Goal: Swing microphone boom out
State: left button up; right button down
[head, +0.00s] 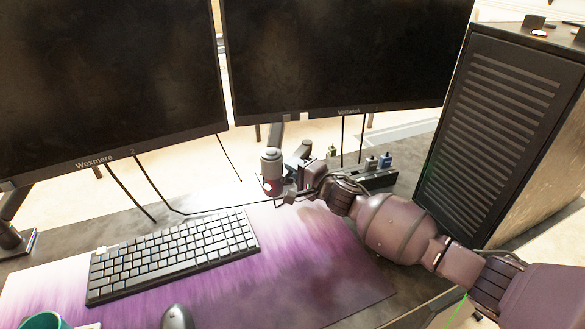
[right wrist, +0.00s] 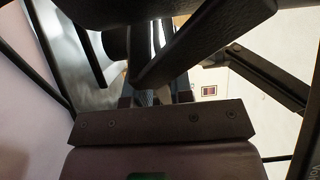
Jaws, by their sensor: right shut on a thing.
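The microphone (head: 271,168) has a grey rounded top and a dark reddish lower part. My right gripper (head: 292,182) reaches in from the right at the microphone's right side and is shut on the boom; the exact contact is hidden. In the right wrist view the gripper's fingers (right wrist: 156,98) are close together, with dark bars of the boom (right wrist: 200,45) just beyond. My left gripper is not in view.
A left monitor (head: 105,75) and a right monitor (head: 340,55) stand behind. A keyboard (head: 175,255) and mouse (head: 177,317) lie on the purple mat (head: 330,270). A black computer tower (head: 490,130) stands right. A small dark tray (head: 378,179) with little bottles sits behind my right arm.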

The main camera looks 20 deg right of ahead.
jog(key=shift+s+d+r+n+g+y, duration=0.2)
jog(key=shift+d+n+g+y, duration=0.15)
jog(key=shift+y, duration=0.25)
jog(key=shift+s+d+f+n+g+y+p, duration=0.15)
jog(key=shift+s+d+n+g+y+p, duration=0.1)
jog(key=shift+n+y+p, duration=0.15)
jog(key=c, duration=1.1)
grip_release()
jog(key=shift+o, duration=0.5)
